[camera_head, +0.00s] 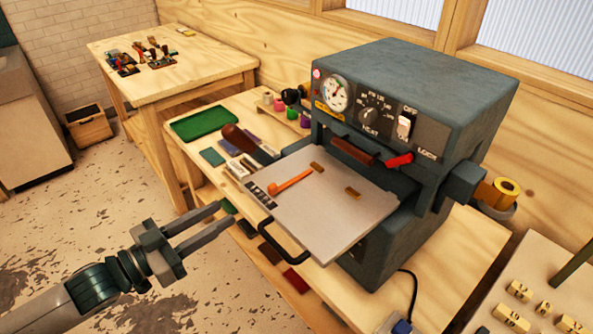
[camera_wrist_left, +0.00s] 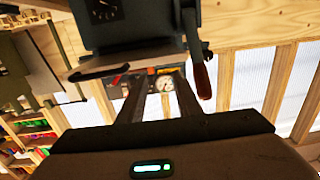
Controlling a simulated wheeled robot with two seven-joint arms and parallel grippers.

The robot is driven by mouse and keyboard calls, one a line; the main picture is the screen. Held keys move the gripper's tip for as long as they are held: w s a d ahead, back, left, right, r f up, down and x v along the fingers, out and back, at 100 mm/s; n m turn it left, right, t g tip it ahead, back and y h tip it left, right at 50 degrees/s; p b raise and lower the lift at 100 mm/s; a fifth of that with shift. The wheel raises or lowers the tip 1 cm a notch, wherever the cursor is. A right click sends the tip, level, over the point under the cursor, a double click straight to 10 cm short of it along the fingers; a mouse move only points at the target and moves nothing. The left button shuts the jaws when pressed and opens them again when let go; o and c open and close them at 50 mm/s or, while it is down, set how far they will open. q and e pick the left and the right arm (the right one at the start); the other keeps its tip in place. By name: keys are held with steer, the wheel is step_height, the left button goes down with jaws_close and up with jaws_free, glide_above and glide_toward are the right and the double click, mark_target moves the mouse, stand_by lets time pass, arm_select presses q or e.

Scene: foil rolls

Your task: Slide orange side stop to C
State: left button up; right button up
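The orange side stop (camera_head: 291,182) lies on the pale flat plate (camera_head: 325,230) pulled out at the front of the dark grey machine. Its wider end is near a row of small dark letter marks (camera_head: 262,195) along the plate's left edge; the letters are too small to read. My left gripper (camera_head: 226,214) is open and empty, left of the plate and apart from the stop. In the left wrist view its two fingers (camera_wrist_left: 158,85) stand apart with a dial seen between them. The stop cannot be made out there. My right gripper is not in view.
A black handle (camera_head: 284,246) sticks out from the plate's front edge, near my left fingers. Two brass blocks (camera_head: 353,192) sit on the plate.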

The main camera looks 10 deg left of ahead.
arm_select(q)
steer(key=shift+s+d+r+h, duration=0.15)
steer(key=shift+s+d+r, duration=0.2)
steer(key=shift+r, duration=0.2)
steer(key=shift+s+d+r+h, duration=0.15)
steer(key=shift+s+d+r, duration=0.05)
steer(key=shift+d+r, duration=0.3)
steer(key=shift+w, duration=0.15)
steer(key=p, duration=0.6)
glide_toward(287, 183)
steer(key=x, duration=0.2)
steer(key=r+x, duration=0.1)
steer(key=x, duration=0.2)
steer(key=r+x, duration=0.1)
steer(key=x, duration=0.2)
steer(key=shift+w, duration=0.1)
steer(key=shift+x, duration=0.9)
steer(key=shift+f, duration=0.15)
steer(key=shift+c, duration=0.3)
